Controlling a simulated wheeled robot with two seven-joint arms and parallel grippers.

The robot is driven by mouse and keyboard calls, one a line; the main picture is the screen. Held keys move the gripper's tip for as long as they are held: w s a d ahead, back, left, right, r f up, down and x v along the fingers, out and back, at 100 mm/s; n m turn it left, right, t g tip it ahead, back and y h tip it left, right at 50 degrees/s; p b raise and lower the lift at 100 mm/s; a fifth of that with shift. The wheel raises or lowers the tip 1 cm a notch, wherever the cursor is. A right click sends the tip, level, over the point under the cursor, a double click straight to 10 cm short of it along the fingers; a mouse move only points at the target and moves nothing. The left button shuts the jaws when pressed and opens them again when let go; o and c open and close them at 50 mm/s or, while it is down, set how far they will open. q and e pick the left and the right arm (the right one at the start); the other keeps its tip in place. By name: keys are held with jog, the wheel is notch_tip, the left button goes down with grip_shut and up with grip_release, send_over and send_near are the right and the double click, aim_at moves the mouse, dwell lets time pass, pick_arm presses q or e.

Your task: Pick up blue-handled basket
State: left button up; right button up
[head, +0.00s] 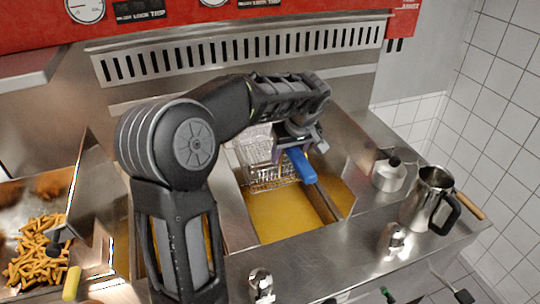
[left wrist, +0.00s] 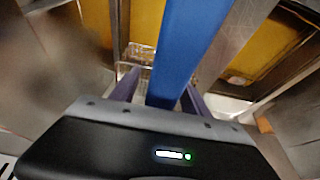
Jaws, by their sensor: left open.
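The wire basket (head: 255,143) sits in the fryer vat of yellow oil, partly hidden by my left arm. Its blue handle (head: 302,167) slants toward the front right. My left gripper (head: 284,150) is over the handle's upper end, pointing down. In the left wrist view the blue handle (left wrist: 188,50) runs between the two purple fingers of my open left gripper (left wrist: 158,88). Whether either finger touches the handle cannot be told. Part of the wire mesh (left wrist: 138,54) shows beyond the fingertips. My right gripper is not in view.
A steel jug (head: 428,196) with a black handle and a small lidded pot (head: 389,174) stand on the counter at right. Metal knobs (head: 393,238) line the front. Fries (head: 38,250) lie in a bin at left. A slotted steel panel (head: 240,48) rises behind the vat.

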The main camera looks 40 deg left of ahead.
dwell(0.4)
pick_arm(q)
grip_shut()
dwell(0.4)
dwell(0.9)
